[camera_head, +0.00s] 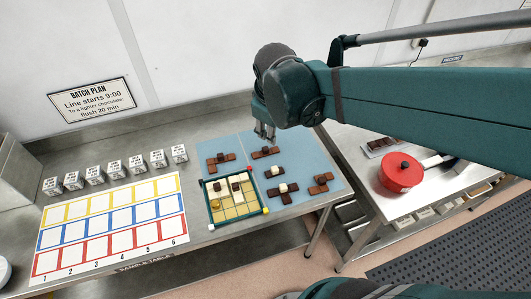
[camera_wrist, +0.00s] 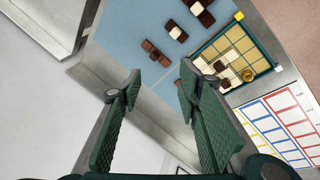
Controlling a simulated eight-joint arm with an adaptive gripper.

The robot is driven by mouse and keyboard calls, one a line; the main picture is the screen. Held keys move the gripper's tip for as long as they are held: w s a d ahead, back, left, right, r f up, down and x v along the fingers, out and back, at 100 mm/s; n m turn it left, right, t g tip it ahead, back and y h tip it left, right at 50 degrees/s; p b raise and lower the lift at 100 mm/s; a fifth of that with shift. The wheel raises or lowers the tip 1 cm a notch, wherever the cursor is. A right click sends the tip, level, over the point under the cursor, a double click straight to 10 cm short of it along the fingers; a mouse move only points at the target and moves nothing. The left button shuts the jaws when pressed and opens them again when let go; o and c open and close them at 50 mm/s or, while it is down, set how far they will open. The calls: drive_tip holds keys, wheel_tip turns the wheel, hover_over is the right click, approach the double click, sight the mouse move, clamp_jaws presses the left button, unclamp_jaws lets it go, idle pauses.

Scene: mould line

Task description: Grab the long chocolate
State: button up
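Several chocolate pieces in milk, dark and white tones lie on a blue mat (camera_head: 300,160). A brown bar (camera_head: 265,152) lies at the mat's back; another brown one (camera_head: 221,161) is left of it. Dark pieces with white squares (camera_head: 275,171) (camera_head: 281,189) lie in front, a brown piece (camera_head: 320,183) at right. I cannot tell which is the long one. My gripper (camera_head: 264,132) hangs above the mat's back edge. In the wrist view its fingers (camera_wrist: 157,88) are apart with nothing between them; a brown piece (camera_wrist: 156,53) lies beyond the fingertips.
A green-framed tray (camera_head: 234,218) with chocolate squares and a gold round piece stands at the mat's front left. A coloured numbered grid (camera_head: 112,228) and several labelled cubes (camera_head: 115,169) are left. A red pot (camera_head: 400,172) stands on the right table.

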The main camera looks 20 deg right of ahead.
drive_tip(key=w+f+n+g+h, duration=0.2)
drive_tip(key=w+f+n, duration=0.3)
drive_tip(key=w+f, duration=0.35)
drive_tip(key=n+g+h, duration=0.1)
drive_tip(key=n+g, duration=0.1)
drive_tip(key=n, duration=0.3)
approach(266, 148)
drive_tip(key=shift+a+f+b, duration=0.35)
drive_tip(key=shift+f+b, duration=0.05)
drive_tip(key=shift+f, duration=0.1)
drive_tip(key=shift+f, duration=0.1)
drive_tip(key=shift+x, duration=1.2)
drive_tip(key=shift+d, duration=0.1)
drive_tip(key=shift+d+x, duration=0.15)
drive_tip(key=shift+x, duration=0.7)
drive_tip(key=shift+d+x, duration=0.15)
drive_tip(key=shift+x, duration=1.45)
